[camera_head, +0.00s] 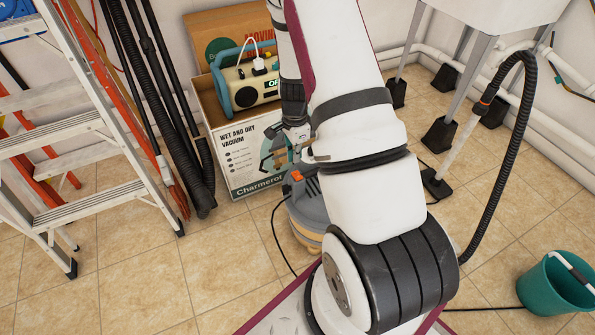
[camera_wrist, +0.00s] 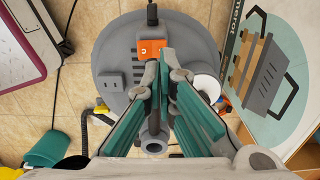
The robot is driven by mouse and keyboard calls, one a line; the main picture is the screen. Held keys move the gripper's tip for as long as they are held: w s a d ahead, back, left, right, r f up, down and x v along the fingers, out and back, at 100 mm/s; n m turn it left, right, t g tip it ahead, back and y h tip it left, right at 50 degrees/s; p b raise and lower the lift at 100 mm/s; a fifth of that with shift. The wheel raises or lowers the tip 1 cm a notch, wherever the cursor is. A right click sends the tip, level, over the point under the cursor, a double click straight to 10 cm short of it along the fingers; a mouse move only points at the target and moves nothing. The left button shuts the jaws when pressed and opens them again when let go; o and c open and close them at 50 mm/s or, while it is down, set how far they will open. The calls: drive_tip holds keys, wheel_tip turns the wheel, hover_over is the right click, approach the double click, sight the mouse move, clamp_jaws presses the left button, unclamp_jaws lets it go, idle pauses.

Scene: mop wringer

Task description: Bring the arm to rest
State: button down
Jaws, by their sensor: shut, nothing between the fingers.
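My gripper (camera_wrist: 164,82) is shut and empty, its two fingers with teal pads meeting in the wrist view. It points down at the grey vacuum (camera_wrist: 118,80), whose orange switch (camera_wrist: 152,48) lies just beyond the fingertips. I cannot tell from this view whether the fingers touch the vacuum. In the head view my white arm reaches across the middle and hides much of the vacuum (camera_head: 312,212). The gripper shows only partly there, left of the arm and above the vacuum.
A stepladder (camera_head: 75,140) and dark tubes (camera_head: 190,160) are at left. A black hose (camera_head: 500,165) hangs at right by a sink (camera_head: 500,15). A teal bucket (camera_head: 553,290) stands at lower right.

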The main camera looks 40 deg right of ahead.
drive_tip(key=shift+r+p, duration=0.4)
drive_tip(key=shift+r, duration=0.35)
drive_tip(key=s+a+r+n, duration=0.25)
drive_tip(key=a+r, duration=0.25)
drive_tip(key=r, duration=0.3)
drive_tip(key=s+a+r+n+y, duration=0.1)
drive_tip(key=a+r+n, duration=0.35)
drive_tip(key=r, duration=0.35)
drive_tip(key=s+a+r+n, duration=0.25)
drive_tip(key=a+r, duration=0.35)
drive_tip(key=r, duration=0.3)
drive_tip(key=s+a+r+n, duration=0.2)
drive_tip(key=s+r+n, duration=0.15)
drive_tip(key=s, duration=0.45)
drive_tip(key=s+a+r+n, duration=0.2)
drive_tip(key=s+r+n, duration=0.15)
drive_tip(key=s, duration=0.35)
drive_tip(key=s+a+r+n, duration=0.25)
drive_tip(key=s+n, duration=0.25)
drive_tip(key=s, duration=0.3)
wheel_tip(320, 180, up, 28)
drive_tip(key=t+h+p, duration=0.1)
drive_tip(key=t+p, duration=0.3)
drive_tip(key=p, duration=2.3)
drive_tip(key=shift+d+r, duration=0.2)
